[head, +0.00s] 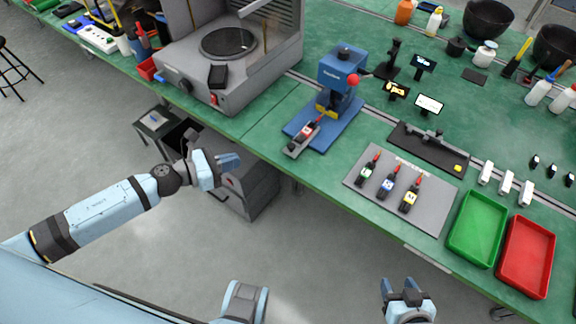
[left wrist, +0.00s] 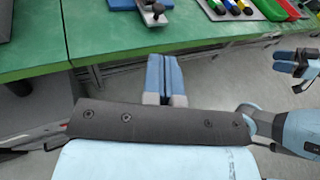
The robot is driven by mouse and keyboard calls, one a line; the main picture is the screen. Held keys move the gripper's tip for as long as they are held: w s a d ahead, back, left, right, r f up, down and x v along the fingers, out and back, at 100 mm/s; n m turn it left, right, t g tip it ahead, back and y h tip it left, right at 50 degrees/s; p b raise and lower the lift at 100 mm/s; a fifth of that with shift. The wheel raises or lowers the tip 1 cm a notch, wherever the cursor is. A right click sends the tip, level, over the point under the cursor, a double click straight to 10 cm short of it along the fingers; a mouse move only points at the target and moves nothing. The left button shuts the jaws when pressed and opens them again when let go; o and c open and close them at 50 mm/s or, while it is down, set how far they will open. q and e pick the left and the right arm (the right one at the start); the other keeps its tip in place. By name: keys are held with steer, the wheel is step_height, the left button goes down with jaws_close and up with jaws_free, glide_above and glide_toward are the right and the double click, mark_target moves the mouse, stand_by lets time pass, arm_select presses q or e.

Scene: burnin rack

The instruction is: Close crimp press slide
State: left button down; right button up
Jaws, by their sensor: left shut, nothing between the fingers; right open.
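The blue crimp press (head: 341,70) with a red knob stands on a blue base plate (head: 341,132) on the green bench. Its slide (head: 296,148), a grey carriage carrying a small red-and-black part, sticks out of the press toward the bench's front edge. The slide's end with a dark knob (left wrist: 152,12) shows at the top of the left wrist view. My left gripper (head: 230,161) is shut and empty, in front of the bench edge, left of the slide and apart from it. Its fingers show in the left wrist view (left wrist: 166,75). My right gripper (head: 400,284) is open and empty, away from the bench.
A grey machine (head: 228,70) stands left of the press. A grey mat (head: 360,180) with several coloured connectors lies right of it, then a green tray (head: 453,245) and a red tray (head: 510,275). A grey cabinet (head: 255,188) stands under the bench near my left gripper.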

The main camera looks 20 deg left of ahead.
arm_select(q)
steer(key=m, duration=0.1)
steer(key=p, duration=0.3)
glide_toward(294, 138)
steer(key=d, duration=0.1)
steer(key=w+d, duration=0.1)
steer(key=d, duration=0.2)
steer(key=shift+w+d+f, duration=0.15)
steer(key=shift+d+f, duration=0.2)
steer(key=shift+f, duration=0.05)
steer(key=w, duration=0.2)
steer(key=w+d+b, duration=0.1)
steer(key=w, duration=0.1)
steer(key=w+d+b, duration=0.1)
steer(key=shift+w+f, duration=0.15)
steer(key=shift+w, duration=0.45)
steer(key=shift+r, duration=0.3)
